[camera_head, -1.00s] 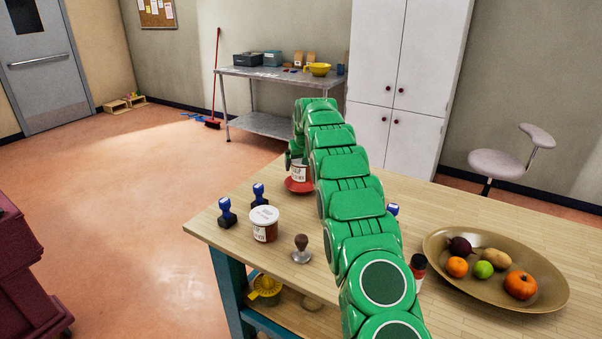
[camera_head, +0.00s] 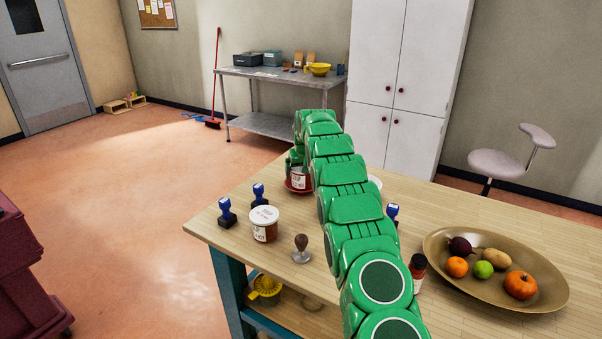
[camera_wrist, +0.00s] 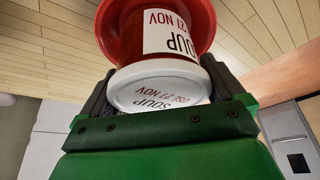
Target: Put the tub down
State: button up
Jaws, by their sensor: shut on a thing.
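The tub (camera_head: 299,178) has a white lid, a reddish body and a white label. In the wrist view the tub (camera_wrist: 158,88) sits between the two fingers of my gripper (camera_wrist: 163,98), which is shut on it near the lid; the lid reads soup and 27 Nov. A round red dish (camera_head: 290,188) is directly under the tub; in the wrist view its wide rim (camera_wrist: 104,22) flares around the tub's base. I cannot tell for sure whether the base touches the dish. In the head view my gripper (camera_head: 296,160) is partly hidden by my arm.
A white lid (camera_head: 375,181) shows right of my arm.

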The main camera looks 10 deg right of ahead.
jog(key=shift+f, duration=0.25)
jog(key=o, duration=0.9)
jog(key=shift+f, duration=0.1)
